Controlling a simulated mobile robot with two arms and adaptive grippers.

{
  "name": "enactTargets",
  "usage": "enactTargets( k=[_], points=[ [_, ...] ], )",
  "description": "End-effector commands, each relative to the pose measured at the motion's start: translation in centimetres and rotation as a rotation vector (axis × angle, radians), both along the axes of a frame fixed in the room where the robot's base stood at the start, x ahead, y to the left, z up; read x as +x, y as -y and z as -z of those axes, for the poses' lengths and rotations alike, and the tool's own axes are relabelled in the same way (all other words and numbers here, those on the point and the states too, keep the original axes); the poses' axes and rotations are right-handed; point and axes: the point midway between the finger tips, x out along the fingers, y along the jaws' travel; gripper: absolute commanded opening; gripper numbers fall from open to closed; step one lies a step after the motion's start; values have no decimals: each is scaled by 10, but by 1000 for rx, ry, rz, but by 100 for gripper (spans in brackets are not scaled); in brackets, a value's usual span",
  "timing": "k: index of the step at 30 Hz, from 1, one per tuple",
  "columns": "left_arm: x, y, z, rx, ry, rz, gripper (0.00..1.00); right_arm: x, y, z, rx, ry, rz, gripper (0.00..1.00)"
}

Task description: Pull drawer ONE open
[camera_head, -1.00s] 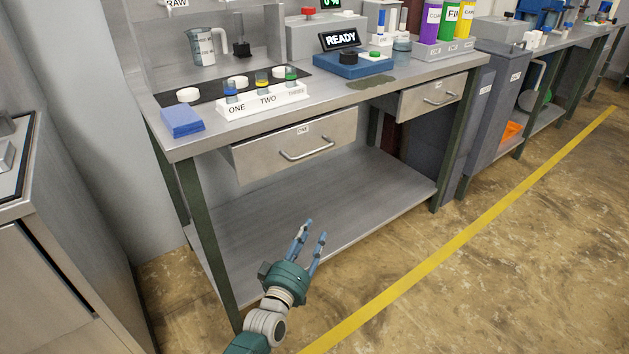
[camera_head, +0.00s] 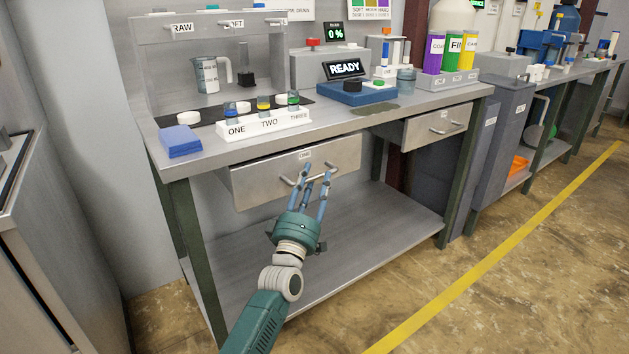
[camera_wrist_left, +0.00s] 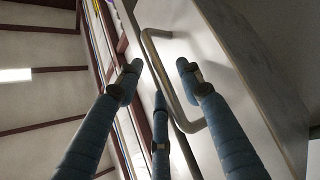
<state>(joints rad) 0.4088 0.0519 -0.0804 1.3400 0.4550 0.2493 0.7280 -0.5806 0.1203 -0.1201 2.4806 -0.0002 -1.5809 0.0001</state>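Drawer ONE (camera_head: 255,181) is a grey metal drawer under the workbench top, with a small "ONE" label on its front. Its bar handle (camera_head: 327,177) is partly covered by my left gripper (camera_head: 318,174) in the head view. In the left wrist view the handle (camera_wrist_left: 165,75) runs between the spread blue fingers of my left gripper (camera_wrist_left: 158,75). The fingers are open around the handle, and I see no clear grip on it. The drawer shows no visible opening. My right gripper is not in view.
A second drawer (camera_head: 437,128) with its own handle is to the right. The bench top (camera_head: 345,121) holds a white rack (camera_head: 262,125) with vials, a blue block (camera_head: 180,141) and a READY device. A lower shelf (camera_head: 360,228) lies below. The floor in front is clear.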

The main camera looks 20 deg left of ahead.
Motion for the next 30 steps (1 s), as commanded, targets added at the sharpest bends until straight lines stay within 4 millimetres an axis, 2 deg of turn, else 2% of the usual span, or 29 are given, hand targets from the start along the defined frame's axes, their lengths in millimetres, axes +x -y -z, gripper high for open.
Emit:
enactTargets(
  k=[3, 12, 18, 30],
  points=[
    [7, 0, -3, 0, 0, 0, 37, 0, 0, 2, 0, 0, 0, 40],
    [9, 0, -4, 1, -1, -1, 37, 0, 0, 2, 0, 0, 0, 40],
    [9, 0, -4, 1, -1, -1, 0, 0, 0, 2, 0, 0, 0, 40],
    [9, 0, -3, 2, -2, -1, 0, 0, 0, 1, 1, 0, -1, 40]
  ],
)
